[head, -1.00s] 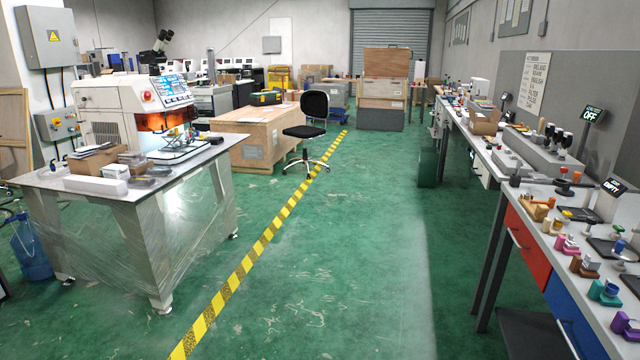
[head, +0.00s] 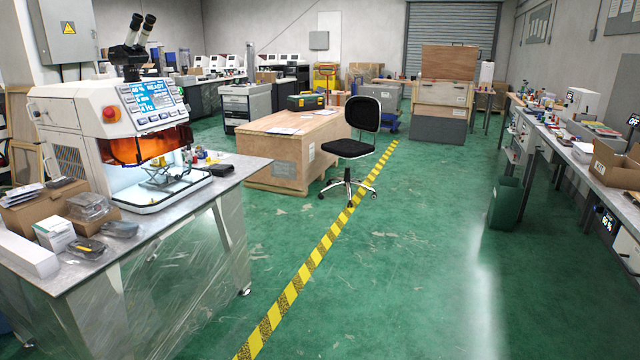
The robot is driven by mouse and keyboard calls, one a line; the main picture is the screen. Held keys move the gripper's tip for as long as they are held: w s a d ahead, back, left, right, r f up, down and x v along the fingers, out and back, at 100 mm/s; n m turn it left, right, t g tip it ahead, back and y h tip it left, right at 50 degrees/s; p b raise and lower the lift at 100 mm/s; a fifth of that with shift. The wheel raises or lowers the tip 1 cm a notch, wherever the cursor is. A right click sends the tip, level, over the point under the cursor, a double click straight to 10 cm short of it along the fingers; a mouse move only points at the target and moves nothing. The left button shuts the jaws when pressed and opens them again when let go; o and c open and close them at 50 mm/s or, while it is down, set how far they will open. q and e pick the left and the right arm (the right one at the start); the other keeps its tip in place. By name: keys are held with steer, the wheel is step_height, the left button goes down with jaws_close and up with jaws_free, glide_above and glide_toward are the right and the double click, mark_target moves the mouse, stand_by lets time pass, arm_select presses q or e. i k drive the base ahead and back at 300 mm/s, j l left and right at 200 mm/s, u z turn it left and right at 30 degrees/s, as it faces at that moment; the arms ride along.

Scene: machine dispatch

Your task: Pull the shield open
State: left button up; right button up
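The machine on the left bench has a white housing, a screen reading READY and a red button. Its orange see-through shield (head: 150,146) is on the front, above a lit white work area. A small fixture (head: 165,172) shows in the lit area below the shield. A microscope head (head: 135,38) stands on top of the machine. Neither of my grippers is in the head view.
The machine stands on a metal-topped bench (head: 150,232) with boxes (head: 45,212) at its left front. A black chair (head: 352,146) and a wooden crate (head: 290,150) stand beyond. A workbench lines the right. The green floor between is clear, crossed by yellow-black tape (head: 300,282).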

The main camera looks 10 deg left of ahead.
mark_target(153, 145)
steer(key=i+u, duration=0.1)
steer(key=i, duration=0.35)
steer(key=i+l+u, duration=0.15)
steer(key=i, duration=0.3)
steer(key=i+u, duration=0.1)
steer(key=i, duration=0.4)
steer(key=i+l+u, duration=0.15)
steer(key=i, duration=0.3)
